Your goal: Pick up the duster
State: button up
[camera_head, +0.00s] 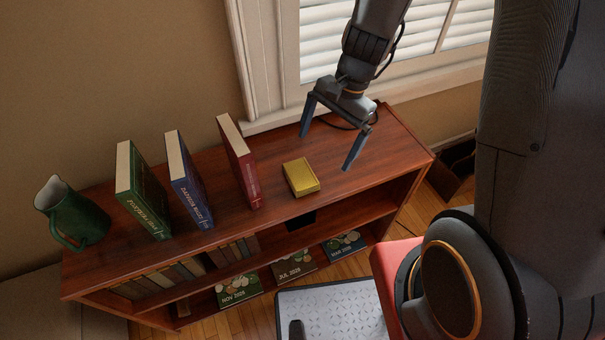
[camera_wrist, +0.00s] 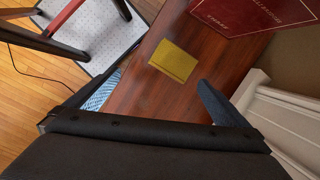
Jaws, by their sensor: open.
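The duster (camera_head: 301,177) looks like a small, thick yellow folded block. It lies flat on the top of the reddish-brown bookcase (camera_head: 285,225), to the right of the red book. My gripper (camera_head: 328,149) is open and empty, above the bookcase top and to the upper right of the duster in the head view. In the wrist view the duster (camera_wrist: 174,61) shows whole, just ahead of my fingers and between their directions. My fingers do not touch it.
A red book (camera_head: 239,165), a blue book (camera_head: 188,182) and a green book (camera_head: 143,192) stand upright left of the duster. A green jug (camera_head: 74,215) stands at the far left end. A window frame (camera_head: 265,60) rises behind.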

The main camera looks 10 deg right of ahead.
aim_at(303, 172)
jog(key=w+a+f+m, duration=0.1)
jog(key=a+f+m+y, duration=0.1)
jog(key=f+m, duration=0.1)
jog(key=w+a+f+m, duration=0.1)
jog(key=shift+w+a+f+m+p, duration=0.1)
jog(key=shift+w+f+m+p, duration=0.2)
jog(key=shift+f, duration=0.1)
jog(key=shift+s+a+f+y, duration=0.15)
jog(key=shift+a+f, duration=0.1)
jog(key=shift+f, duration=0.4)
jog(key=shift+w+a+f+y, duration=0.15)
jog(key=shift+a+f, duration=0.1)
jog(key=shift+f, duration=0.4)
jog(key=shift+s+d+p+x, duration=0.15)
jog(key=shift+p+x, duration=0.2)
jog(key=shift+x, duration=0.5)
jog(key=shift+s+d+p+x, duration=0.15)
jog(key=shift+p+x, duration=0.2)
jog(key=shift+x, duration=0.55)
jog(key=shift+d+p+x, duration=0.1)
jog(key=shift+p+x, duration=0.25)
jog(key=shift+x, duration=0.5)
jog(key=shift+f, duration=0.1)
jog(key=c, duration=1)
jog(key=shift+r+b, duration=0.8)
jog(key=shift+r, duration=4.2)
